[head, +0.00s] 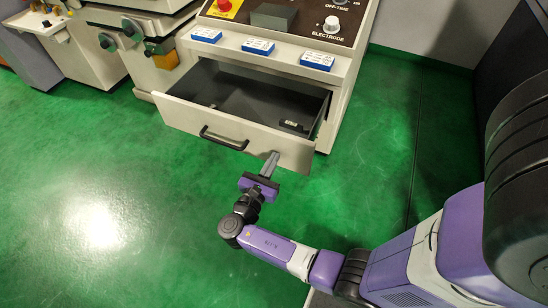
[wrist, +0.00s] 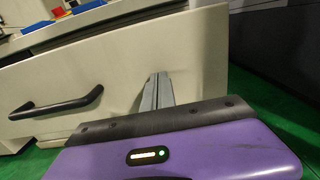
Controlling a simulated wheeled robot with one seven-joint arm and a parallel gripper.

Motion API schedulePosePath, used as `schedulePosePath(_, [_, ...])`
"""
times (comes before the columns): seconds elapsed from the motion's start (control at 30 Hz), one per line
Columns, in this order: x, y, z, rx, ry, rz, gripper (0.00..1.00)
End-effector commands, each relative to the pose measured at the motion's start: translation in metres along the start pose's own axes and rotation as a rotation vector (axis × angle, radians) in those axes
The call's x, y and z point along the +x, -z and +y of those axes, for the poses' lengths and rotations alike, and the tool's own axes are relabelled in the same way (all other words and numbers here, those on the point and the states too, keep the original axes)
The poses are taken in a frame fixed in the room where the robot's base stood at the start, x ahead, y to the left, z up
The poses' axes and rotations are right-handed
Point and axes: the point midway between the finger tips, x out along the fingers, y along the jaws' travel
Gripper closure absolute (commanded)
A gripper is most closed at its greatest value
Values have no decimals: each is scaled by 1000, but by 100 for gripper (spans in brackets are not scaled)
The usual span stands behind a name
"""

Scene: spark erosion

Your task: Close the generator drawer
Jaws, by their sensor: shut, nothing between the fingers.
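The generator drawer (head: 232,133) is pulled out of the cream cabinet, with its dark inside showing and a small dark item lying in it. Its black bar handle (head: 224,138) is on the front panel; it also shows at the left in the wrist view (wrist: 58,104). My gripper (head: 271,158) is shut and empty, its fingertips at the front panel to the right of the handle. In the wrist view the closed fingers (wrist: 156,90) point at the cream panel. I cannot tell whether they touch it.
Several blue-and-white boxes (head: 258,46) lie on the cabinet ledge above the drawer, below the control panel (head: 290,18) with its knobs and red button. Another machine (head: 135,40) stands to the left. The green floor (head: 100,200) in front is clear.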

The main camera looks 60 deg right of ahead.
Motion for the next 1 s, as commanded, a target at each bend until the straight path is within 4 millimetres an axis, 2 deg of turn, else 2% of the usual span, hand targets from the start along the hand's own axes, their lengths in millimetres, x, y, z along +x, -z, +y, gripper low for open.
schedulePosePath(0.13, [6, 0, 0, 0, 0, 1, 100])
schedulePosePath(0.53, [8, 0, 0, 0, 1, 1, 100])
schedulePosePath(0.67, [16, 0, -1, 0, 3, 1, 100])
schedulePosePath(0.87, [48, 1, -2, -1, 6, 1, 100])
schedulePosePath(1.0, [83, 2, -2, 1, 7, 1, 100])
